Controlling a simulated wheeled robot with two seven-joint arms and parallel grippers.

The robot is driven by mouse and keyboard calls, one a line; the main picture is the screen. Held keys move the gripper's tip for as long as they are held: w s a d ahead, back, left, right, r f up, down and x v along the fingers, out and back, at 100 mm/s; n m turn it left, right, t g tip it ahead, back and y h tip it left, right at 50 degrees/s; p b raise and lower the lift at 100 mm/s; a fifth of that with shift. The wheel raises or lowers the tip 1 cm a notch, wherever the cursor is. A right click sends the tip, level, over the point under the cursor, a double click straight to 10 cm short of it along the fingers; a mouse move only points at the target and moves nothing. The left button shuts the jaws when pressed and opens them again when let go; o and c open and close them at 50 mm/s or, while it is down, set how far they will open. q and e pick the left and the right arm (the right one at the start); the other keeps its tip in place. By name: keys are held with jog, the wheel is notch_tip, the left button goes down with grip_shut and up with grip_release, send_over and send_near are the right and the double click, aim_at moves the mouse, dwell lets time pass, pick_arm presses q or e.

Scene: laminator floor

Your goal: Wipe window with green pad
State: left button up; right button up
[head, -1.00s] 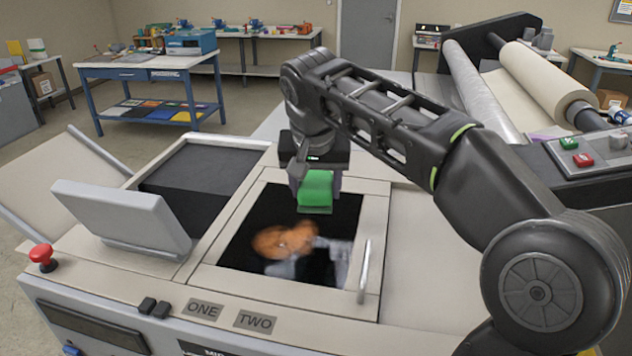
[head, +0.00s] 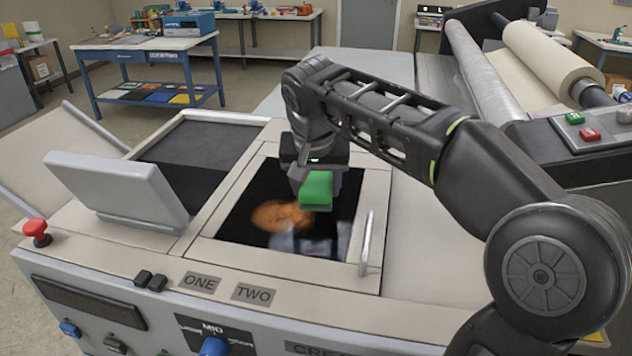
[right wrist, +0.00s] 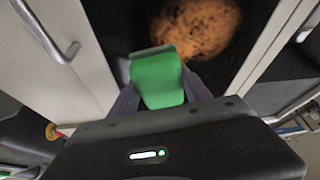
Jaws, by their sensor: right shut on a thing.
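The green pad (head: 316,190) is in my right gripper (head: 318,176), which is shut on it above the dark window (head: 240,222) of the machine. In the right wrist view the pad (right wrist: 158,80) sits between the fingers of my right gripper (right wrist: 160,92). The window is black glass in a beige frame. An orange-brown round patch (head: 280,216) and a blurred grey patch (head: 310,240) show on it. I cannot tell whether the pad touches the glass. My left gripper is not in view.
A metal handle (head: 366,243) stands up at the window frame's right side. A grey tilted panel (head: 115,190) and a red knob (head: 36,230) are at the left. An open dark compartment (head: 190,160) lies behind the panel. Large rolls (head: 540,62) stand at the back right.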

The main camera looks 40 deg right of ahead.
aim_at(279, 197)
jog(key=shift+f+b, duration=0.9)
jog(key=shift+f, duration=0.1)
dwell(0.6)
jog(key=shift+w+a+r+p, duration=0.15)
jog(key=shift+w+a+p, duration=0.35)
jog(key=shift+w+a, duration=0.7)
jog(key=shift+w, duration=0.3)
jog(key=shift+w+a+p, duration=0.6)
jog(key=shift+w+a, duration=0.65)
jog(key=shift+w, duration=0.25)
jog(key=shift+f, duration=0.2)
